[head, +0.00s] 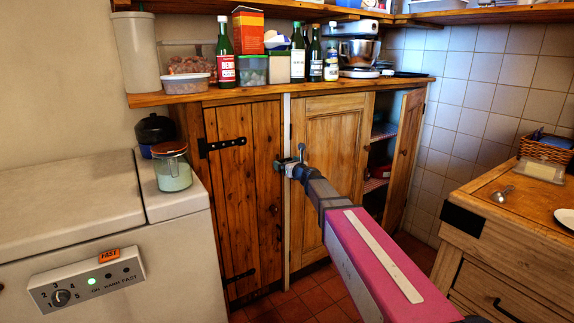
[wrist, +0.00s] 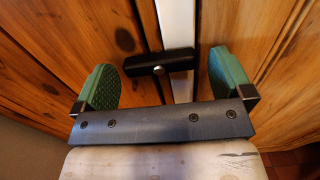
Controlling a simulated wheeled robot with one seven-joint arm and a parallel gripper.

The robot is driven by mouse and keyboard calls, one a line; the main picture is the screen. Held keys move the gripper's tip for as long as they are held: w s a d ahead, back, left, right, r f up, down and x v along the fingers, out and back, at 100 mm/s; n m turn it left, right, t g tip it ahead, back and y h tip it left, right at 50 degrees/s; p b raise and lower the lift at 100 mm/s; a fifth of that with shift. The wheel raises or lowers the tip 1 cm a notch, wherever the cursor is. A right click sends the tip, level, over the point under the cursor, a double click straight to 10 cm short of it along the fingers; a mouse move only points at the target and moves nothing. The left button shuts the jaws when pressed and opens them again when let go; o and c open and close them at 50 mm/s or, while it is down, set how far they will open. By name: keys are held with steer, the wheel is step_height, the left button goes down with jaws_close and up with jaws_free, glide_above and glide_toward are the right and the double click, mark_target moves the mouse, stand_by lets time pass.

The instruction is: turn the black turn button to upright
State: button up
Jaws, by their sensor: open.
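The black turn button (wrist: 178,61) lies crosswise in the wrist view, close to horizontal, with a round screw head near its middle. It reaches from the left wooden door (wrist: 60,45) across the white strip (wrist: 176,22). My gripper (wrist: 164,70) is open, with one green finger pad at each side of the button's ends. Gaps show between the pads and the button in that view. In the head view my gripper (head: 291,163) is at the white strip between the two doors, and I cannot clearly make out the button there.
The plank door (head: 233,195) and panelled door (head: 328,135) look closed. A door on the right (head: 403,155) stands open. Bottles and boxes crowd the shelf (head: 190,97) above. A white appliance (head: 100,235) stands left, a wooden worktop (head: 480,192) right.

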steer(key=c, duration=0.9)
steer(key=shift+n, duration=0.4)
steer(key=n, duration=1.7)
steer(key=shift+w+d+r, duration=0.1)
steer(key=shift+d+r, duration=0.05)
steer(key=shift+r, duration=0.1)
steer(key=o, duration=0.9)
